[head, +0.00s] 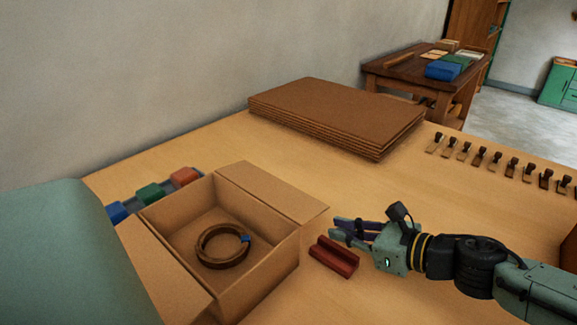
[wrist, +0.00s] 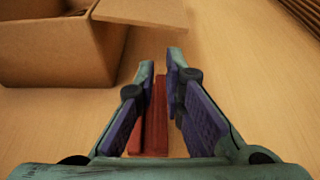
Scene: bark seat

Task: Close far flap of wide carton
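The wide carton (head: 271,266) stands open on the table, with a brown ring (head: 207,256) with a blue tag inside. Its far flap (head: 272,192) sticks outward, roughly level, from the back right edge. Another flap (head: 160,272) is folded out on the near left side. In the wrist view the carton (wrist: 55,50) is at the upper left, with a flap (wrist: 142,12) reaching right. My gripper (head: 338,231) is right of the carton, apart from the flap. In the wrist view its fingers (wrist: 160,62) are spread and hold nothing.
A dark red block (head: 334,257) lies on the table by my fingers, below them in the wrist view. A cardboard stack (head: 335,110) lies behind. A grey tray with blue, green and red blocks (head: 150,194) is behind the carton's left. Several small clips (head: 497,162) line the right.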

